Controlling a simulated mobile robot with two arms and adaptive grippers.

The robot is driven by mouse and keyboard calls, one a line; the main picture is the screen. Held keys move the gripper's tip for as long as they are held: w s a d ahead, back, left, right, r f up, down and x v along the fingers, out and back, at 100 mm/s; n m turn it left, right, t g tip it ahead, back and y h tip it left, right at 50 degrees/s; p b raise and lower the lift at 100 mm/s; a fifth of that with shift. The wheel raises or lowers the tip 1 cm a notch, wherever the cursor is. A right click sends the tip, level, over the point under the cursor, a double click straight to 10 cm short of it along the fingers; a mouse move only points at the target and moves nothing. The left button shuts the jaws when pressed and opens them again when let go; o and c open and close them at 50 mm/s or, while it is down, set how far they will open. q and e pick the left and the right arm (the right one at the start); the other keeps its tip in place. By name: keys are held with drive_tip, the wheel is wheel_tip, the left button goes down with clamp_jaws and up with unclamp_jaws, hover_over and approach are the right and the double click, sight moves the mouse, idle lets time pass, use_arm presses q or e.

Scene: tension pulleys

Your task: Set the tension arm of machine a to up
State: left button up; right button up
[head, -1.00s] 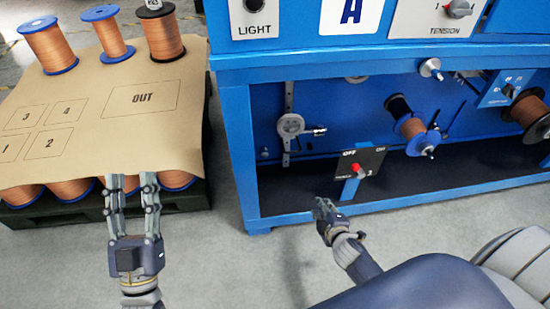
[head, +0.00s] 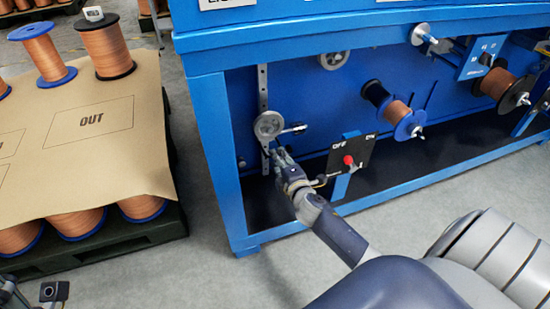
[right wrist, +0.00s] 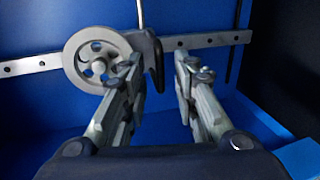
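Machine a (head: 205,130) is the blue frame. Inside its left bay a grey pulley (head: 268,125) sits on a vertical perforated rail (head: 263,88). A short tension arm (head: 293,130) sticks out from the pulley to the right, roughly level. My right gripper (head: 279,155) is just below the pulley, fingers pointing at it. In the right wrist view its fingers (right wrist: 157,65) are apart with nothing held between them. The pulley (right wrist: 95,58) shows behind the left finger, with a grey bracket beside it. My left gripper (head: 32,290) is partly cut off at the lower left, fingertips apart.
An OFF/ON panel with a red knob (head: 349,160) stands right of my right gripper. Copper spools (head: 397,112) hang further right. A cardboard-topped pallet (head: 100,170) with spools is at the left. Grey floor is clear in front of the machine.

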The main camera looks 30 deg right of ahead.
drive_tip(key=shift+b+x, duration=0.4)
drive_tip(key=shift+x, duration=1.35)
clamp_jaws()
drive_tip(key=shift+r, duration=0.15)
